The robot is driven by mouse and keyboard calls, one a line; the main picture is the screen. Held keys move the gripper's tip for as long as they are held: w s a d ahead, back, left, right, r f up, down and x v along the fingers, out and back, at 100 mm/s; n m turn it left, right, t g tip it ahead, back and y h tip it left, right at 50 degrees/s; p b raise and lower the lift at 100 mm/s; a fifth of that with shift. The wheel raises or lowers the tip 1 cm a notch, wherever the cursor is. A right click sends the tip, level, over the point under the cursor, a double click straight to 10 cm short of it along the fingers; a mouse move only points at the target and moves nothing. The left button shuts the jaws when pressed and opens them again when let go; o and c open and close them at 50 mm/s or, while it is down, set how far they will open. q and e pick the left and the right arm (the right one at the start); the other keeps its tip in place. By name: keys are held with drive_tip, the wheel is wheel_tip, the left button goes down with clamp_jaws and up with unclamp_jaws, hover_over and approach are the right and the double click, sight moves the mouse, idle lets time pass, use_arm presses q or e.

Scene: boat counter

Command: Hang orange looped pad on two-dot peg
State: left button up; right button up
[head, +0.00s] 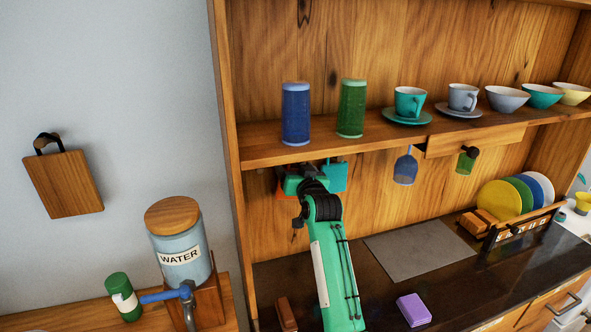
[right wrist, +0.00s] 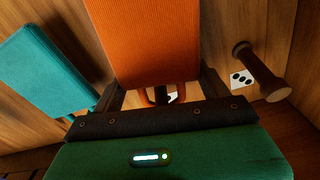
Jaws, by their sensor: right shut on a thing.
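The orange looped pad (right wrist: 155,40) fills the upper middle of the right wrist view, between the fingers of my right gripper (right wrist: 160,92), which is shut on it. In the head view the pad's orange edge (head: 284,189) shows left of my right gripper (head: 306,182), under the shelf. The pad's loop (right wrist: 180,94) is at its near end. A dark peg (right wrist: 160,95) and part of a white label (right wrist: 173,97) show at the loop. I cannot tell whether the loop is around the peg, and this label's dots are hidden. My left gripper is out of view.
A teal pad (right wrist: 45,70) is at left, also in the head view (head: 336,175). Tumblers (head: 295,115) stand on the shelf above. A grey mat (head: 420,250) lies on the counter.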

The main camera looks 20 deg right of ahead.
drive_tip(key=o, duration=1)
